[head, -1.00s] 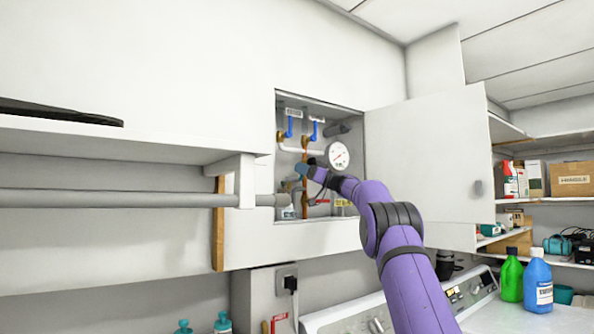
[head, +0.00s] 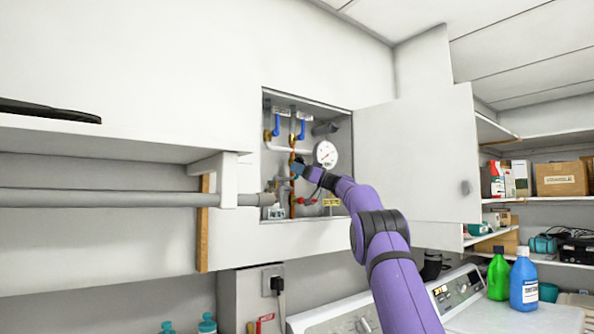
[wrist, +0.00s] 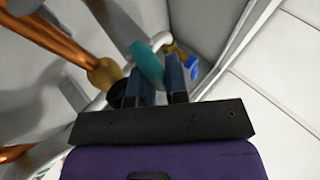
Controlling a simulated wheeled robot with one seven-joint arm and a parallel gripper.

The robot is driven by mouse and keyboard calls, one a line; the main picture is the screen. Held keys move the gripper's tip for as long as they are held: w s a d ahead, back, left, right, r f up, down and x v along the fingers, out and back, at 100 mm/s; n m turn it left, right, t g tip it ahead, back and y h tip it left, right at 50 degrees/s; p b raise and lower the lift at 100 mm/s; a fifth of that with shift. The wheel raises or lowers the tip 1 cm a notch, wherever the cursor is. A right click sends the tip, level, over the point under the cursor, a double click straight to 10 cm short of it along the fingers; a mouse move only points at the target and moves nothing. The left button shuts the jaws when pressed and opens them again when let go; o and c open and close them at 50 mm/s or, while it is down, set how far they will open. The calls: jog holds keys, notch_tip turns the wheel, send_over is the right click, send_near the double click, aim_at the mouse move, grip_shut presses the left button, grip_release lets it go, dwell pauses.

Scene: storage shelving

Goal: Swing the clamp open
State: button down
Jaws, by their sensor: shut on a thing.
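My gripper (head: 298,169) reaches into the open wall cabinet and is in among the pipes, left of the round gauge (head: 325,153). In the wrist view my gripper (wrist: 157,75) has its two dark fingers shut on a teal piece (wrist: 148,61), which stands up between the fingertips. It appears to be the clamp's handle; the rest of the clamp is hidden behind the fingers. A dark round part sits beside the left finger. In the head view the held piece is too small to make out clearly.
Copper pipes (wrist: 62,38) run close on the left in the wrist view. Blue valve levers (head: 276,125) hang above my gripper. The cabinet door (head: 418,155) stands open to the right. A grey rail (head: 110,198) runs at left, and bottles (head: 523,280) stand lower right.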

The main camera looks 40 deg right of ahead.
jog(key=c, duration=1.1)
grip_release()
jog(key=shift+c, duration=0.2)
jog(key=v, duration=1.1)
